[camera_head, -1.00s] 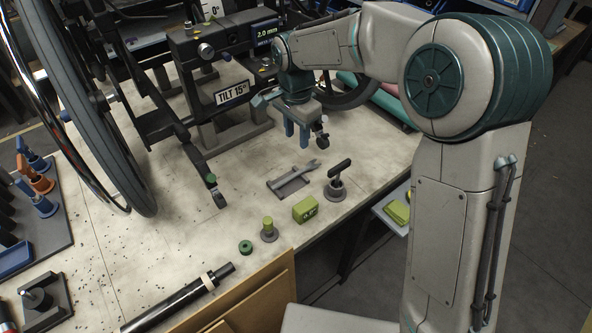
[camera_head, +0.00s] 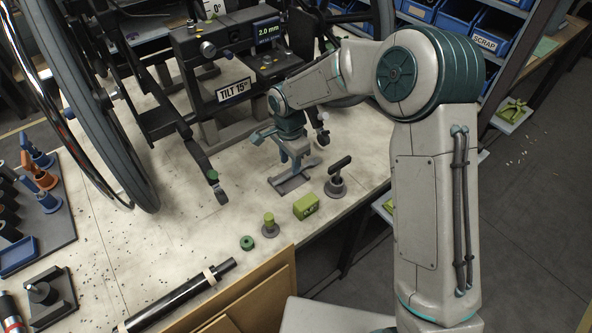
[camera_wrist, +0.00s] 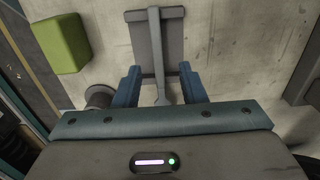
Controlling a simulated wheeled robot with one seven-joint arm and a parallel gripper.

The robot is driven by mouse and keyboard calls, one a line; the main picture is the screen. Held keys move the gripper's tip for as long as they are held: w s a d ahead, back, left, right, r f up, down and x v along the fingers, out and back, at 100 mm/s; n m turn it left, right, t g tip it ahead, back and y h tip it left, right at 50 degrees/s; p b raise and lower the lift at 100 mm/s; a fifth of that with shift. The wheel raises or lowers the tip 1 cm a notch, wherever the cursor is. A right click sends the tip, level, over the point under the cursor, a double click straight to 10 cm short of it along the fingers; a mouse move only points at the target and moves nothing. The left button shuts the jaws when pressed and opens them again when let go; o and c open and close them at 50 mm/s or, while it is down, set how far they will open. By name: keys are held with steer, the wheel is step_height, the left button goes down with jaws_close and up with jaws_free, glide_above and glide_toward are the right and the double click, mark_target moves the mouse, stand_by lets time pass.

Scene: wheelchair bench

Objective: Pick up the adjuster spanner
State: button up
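The spanner, a grey metal tool (camera_head: 310,163), lies on a flat dark grey holder (camera_head: 288,185) on the bench. In the wrist view the spanner (camera_wrist: 157,55) runs lengthwise over the holder (camera_wrist: 175,40) and reaches back between my fingers. My gripper (camera_head: 296,162) points down over the spanner. In the wrist view its two blue fingers (camera_wrist: 160,88) stand apart on either side of the spanner, with gaps on both sides. In the head view my gripper hides part of the spanner. I cannot tell how far the fingertips are above the bench.
A green block (camera_head: 306,206) and a black T-handle on a round base (camera_head: 338,180) stand close by, nearer the bench edge. A green-topped peg (camera_head: 269,225) and a green ring (camera_head: 247,242) are farther left. The wheelchair frame and tilt fixture (camera_head: 225,95) rise behind.

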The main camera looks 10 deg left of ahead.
step_height(320, 180, down, 3)
steer(key=shift+d+f, duration=0.1)
steer(key=shift+c, duration=0.4)
jaws_close()
steer(key=shift+r, duration=0.5)
steer(key=r, duration=0.2)
steer(key=d+r, duration=0.1)
steer(key=shift+w+r+b, duration=0.35)
steer(key=w+d+r+b, duration=0.1)
steer(key=w+d+r, duration=0.5)
steer(key=d, duration=0.2)
steer(key=shift+d+r, duration=0.2)
steer(key=shift+d, duration=0.1)
